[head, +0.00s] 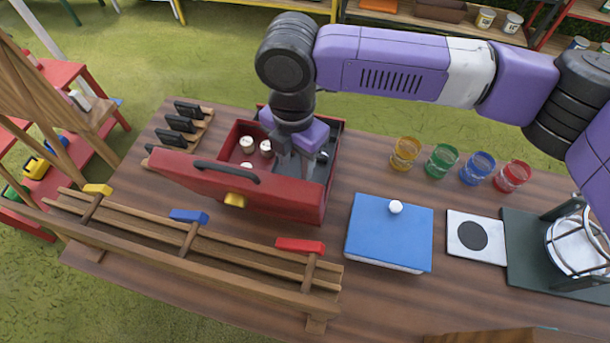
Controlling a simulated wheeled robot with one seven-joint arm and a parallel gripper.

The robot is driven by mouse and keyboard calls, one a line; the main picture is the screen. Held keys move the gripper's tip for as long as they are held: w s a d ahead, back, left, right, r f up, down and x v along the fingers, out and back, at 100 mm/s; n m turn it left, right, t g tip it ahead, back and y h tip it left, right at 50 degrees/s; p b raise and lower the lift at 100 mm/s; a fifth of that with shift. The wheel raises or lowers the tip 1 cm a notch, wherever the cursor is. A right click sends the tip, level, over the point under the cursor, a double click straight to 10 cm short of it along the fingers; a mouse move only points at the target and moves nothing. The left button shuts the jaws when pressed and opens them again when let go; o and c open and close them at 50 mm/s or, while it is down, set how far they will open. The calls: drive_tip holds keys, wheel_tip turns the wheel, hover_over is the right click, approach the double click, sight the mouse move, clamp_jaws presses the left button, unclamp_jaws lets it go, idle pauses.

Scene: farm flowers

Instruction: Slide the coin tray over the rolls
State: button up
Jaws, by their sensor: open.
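A red box (322,205) stands open on the wooden table, its red front panel with a dark handle (228,171) and a yellow latch (235,200) facing me. Several pale rolls (247,145) stand in the red-floored left part. A dark grey part at the box's right side (325,165) looks like the coin tray; my wrist and gripper cover much of it. My gripper (303,172) points down into the box, right of the rolls, with its fingers open. I cannot tell whether the fingers touch the tray.
A wooden rack with yellow, blue and red blocks (188,216) runs in front of the box. Dark pieces in a wooden holder (180,123) stand left. A blue-lidded box (389,230), coloured glasses (442,160) and a white pad (476,237) are right. Table between box and glasses is clear.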

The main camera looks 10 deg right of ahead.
wheel_tip(320, 180, down, 7)
drive_tip(key=shift+r+p, duration=0.2)
drive_tip(key=shift+p, duration=0.25)
clamp_jaws()
idle(1.2)
